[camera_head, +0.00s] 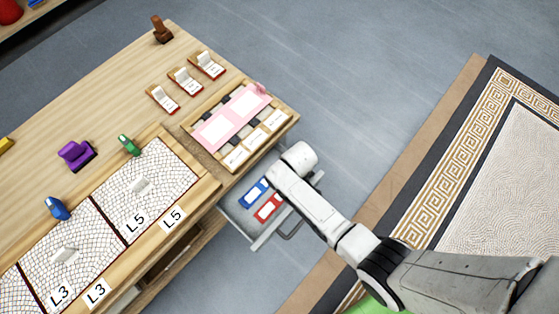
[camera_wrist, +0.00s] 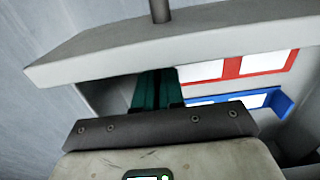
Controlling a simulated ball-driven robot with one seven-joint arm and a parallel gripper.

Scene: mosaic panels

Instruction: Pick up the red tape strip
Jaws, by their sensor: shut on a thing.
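The red tape strip (camera_head: 270,208), a red frame with white panels, lies in the pulled-out grey drawer (camera_head: 236,216). It also shows in the wrist view (camera_wrist: 233,68), its left end against the fingers. A blue strip (camera_head: 256,192) lies beside it and shows in the wrist view too (camera_wrist: 273,101). My gripper (camera_wrist: 157,84) has its teal fingers close together, reaching down inside the drawer. They are shut on the red tape strip near that end. In the head view my arm hides the gripper.
The drawer's front wall (camera_wrist: 95,57) and its handle (camera_head: 291,231) are close to my fingers. The wooden worktop (camera_head: 120,88) above carries mosaic panels, a pink framed board (camera_head: 207,133) and small stamps. Open floor (camera_head: 380,100) lies to the right, with a patterned rug (camera_head: 500,170).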

